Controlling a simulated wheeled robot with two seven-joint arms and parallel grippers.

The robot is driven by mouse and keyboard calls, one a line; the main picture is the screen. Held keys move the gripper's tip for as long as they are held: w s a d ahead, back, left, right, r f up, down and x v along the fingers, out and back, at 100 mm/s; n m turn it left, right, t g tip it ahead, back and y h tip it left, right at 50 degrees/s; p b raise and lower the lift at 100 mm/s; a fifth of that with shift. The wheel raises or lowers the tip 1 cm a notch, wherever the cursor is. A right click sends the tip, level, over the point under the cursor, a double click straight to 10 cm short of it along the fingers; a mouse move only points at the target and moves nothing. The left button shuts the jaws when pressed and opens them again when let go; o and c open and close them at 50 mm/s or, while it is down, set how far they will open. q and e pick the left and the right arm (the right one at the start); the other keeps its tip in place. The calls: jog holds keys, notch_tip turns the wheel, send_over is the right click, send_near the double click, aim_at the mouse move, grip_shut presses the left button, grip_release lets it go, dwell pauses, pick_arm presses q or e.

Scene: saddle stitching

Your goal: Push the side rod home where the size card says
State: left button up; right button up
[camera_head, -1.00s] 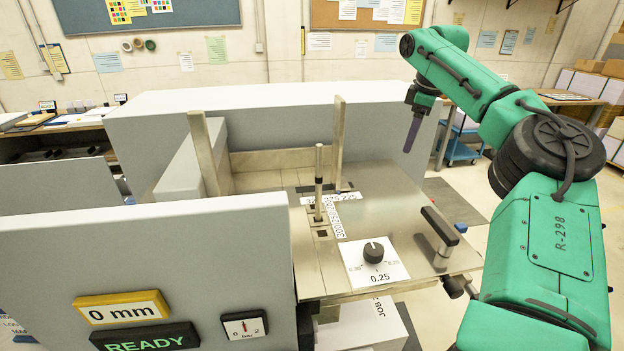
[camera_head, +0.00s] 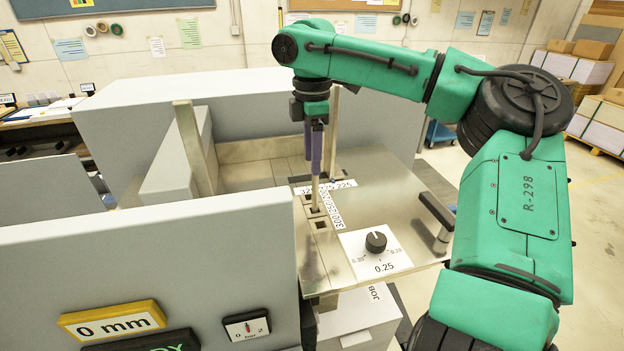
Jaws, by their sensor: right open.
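The side rod (camera_head: 315,192) stands upright in the metal table (camera_head: 400,195), beside a strip of size numbers (camera_head: 336,207) and small square holes (camera_head: 320,224). My right gripper (camera_head: 314,170) is above the table with its purple fingers pointing down, around or just in front of the rod's upper part. Its jaws are open; the fingers hide the rod's top, and I cannot tell whether they touch it. A white sheet marked JOB (camera_head: 374,293) shows below the table's front edge; the rest of its text is not readable. My left gripper is not in view.
A dial (camera_head: 376,242) on a white plate reads 0.25. A black-handled lever (camera_head: 437,210) stands at the table's right edge. Tall upright plates, one on the left (camera_head: 195,150), rise behind. A yellow display (camera_head: 112,321) reads 0 mm, beside a small gauge (camera_head: 246,326).

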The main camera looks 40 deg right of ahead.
jog(key=shift+s+d+f, duration=0.4)
jog(key=shift+f, duration=0.15)
jog(key=shift+w, duration=0.15)
jog(key=c, duration=0.9)
jog(key=shift+a, duration=0.1)
grip_shut()
